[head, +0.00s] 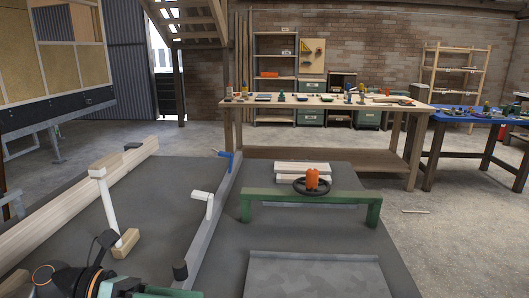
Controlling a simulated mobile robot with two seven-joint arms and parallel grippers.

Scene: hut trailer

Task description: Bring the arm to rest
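Neither gripper can be made out in the head view. At the bottom left corner there is a black shape with orange rings (82,281), cut off by the frame edge. I cannot tell whether it is part of my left arm or a separate thing. No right arm shows.
A dark deck (225,262) fills the foreground. It carries a long timber beam (70,206), a white post (110,208), a grey rail (212,222) and a green frame (325,197). Behind stand a wooden workbench (318,154) and a blue-topped table (462,118). Concrete floor at right is mostly clear.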

